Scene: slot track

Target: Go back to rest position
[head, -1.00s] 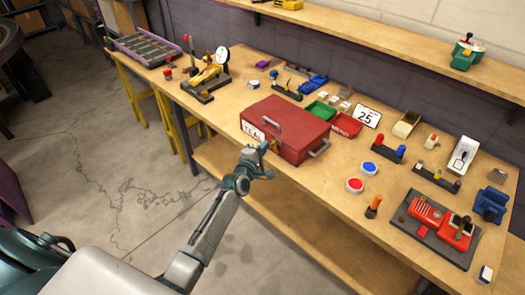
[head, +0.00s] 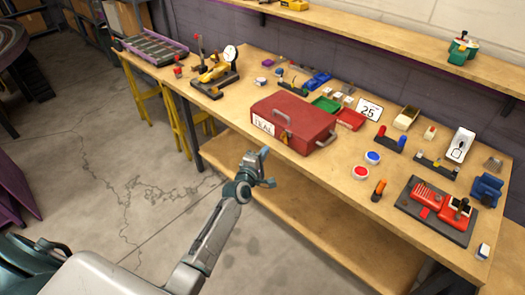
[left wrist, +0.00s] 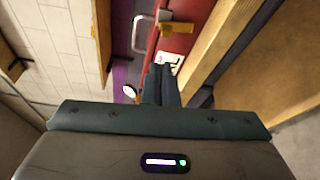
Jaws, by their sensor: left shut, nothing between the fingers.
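My left gripper (head: 264,169) is in front of the workbench, over the floor and near the bench's front edge. It is shut and empty, and its closed fingers also show in the left wrist view (left wrist: 161,84). A closed red toolbox (head: 290,122) with a white label reading TEAL stands on the bench beyond the gripper, apart from it. The toolbox also shows at the top of the left wrist view (left wrist: 186,42). My right gripper is not in view.
A lower shelf runs beneath. The floor at the left (head: 100,170) is clear.

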